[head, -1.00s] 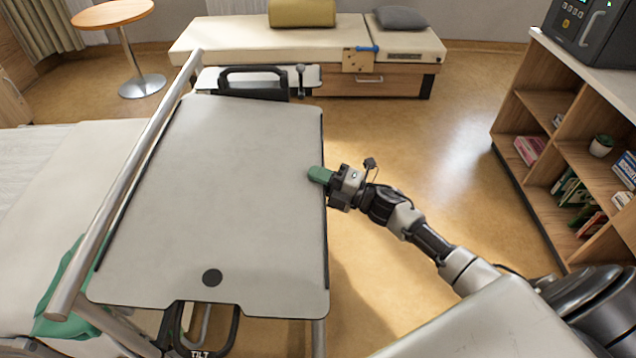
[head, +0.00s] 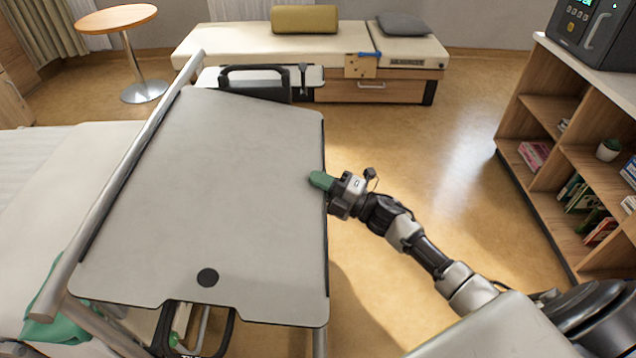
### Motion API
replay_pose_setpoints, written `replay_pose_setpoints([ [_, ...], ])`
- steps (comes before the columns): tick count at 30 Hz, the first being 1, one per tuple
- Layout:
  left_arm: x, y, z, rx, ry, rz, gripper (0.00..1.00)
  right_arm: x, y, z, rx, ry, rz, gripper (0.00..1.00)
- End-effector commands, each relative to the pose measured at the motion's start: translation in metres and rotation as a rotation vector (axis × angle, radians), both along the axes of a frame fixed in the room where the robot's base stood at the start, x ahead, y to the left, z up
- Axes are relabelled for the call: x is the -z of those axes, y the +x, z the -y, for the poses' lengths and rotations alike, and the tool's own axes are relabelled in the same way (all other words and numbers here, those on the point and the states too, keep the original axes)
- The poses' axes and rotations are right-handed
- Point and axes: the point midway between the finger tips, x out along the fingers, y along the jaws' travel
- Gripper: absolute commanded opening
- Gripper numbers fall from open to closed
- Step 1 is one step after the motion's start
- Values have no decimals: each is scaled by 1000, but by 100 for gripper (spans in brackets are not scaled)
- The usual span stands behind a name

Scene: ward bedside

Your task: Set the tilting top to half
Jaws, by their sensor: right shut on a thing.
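The tilting top (head: 215,190) is a large grey panel with a dark round spot near its front edge. It slopes, with its left side by the bed rail lower or higher than its right; I cannot tell the exact angle. My right gripper (head: 322,181) is at the middle of the top's right edge, shut on that edge, with a green fingertip lying over the surface. The lower finger is hidden under the top. A black handle loop (head: 195,335) shows below the front edge, partly cut off. My left gripper is not in view.
A metal bed rail (head: 130,180) runs along the top's left side, beside the white bed (head: 60,190). A bench (head: 310,60) with cushions stands at the back. A shelf unit (head: 560,130) is at the right. The floor between is clear.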

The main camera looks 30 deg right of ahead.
Motion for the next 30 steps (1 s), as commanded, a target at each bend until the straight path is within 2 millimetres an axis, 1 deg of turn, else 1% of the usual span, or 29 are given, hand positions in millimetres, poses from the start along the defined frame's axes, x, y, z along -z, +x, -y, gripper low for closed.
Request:
replay_pose_setpoints([
  [1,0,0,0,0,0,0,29,-5,1,1,-1,11,5,0],
  [2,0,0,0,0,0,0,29,-5,1,1,-1,11,5,18],
  [3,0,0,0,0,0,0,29,-5,1,1,-1,10,6,24],
  [5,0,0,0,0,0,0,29,-5,1,1,0,9,5,33],
  [13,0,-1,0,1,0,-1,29,-2,0,1,0,3,2,34],
  [17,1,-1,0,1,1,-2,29,2,-7,7,1,2,1,34],
  [21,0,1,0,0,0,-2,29,8,-25,23,2,1,-1,34],
  [27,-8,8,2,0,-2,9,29,18,-55,48,0,3,-1,34],
  [30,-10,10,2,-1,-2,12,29,21,-66,58,1,4,0,34],
])
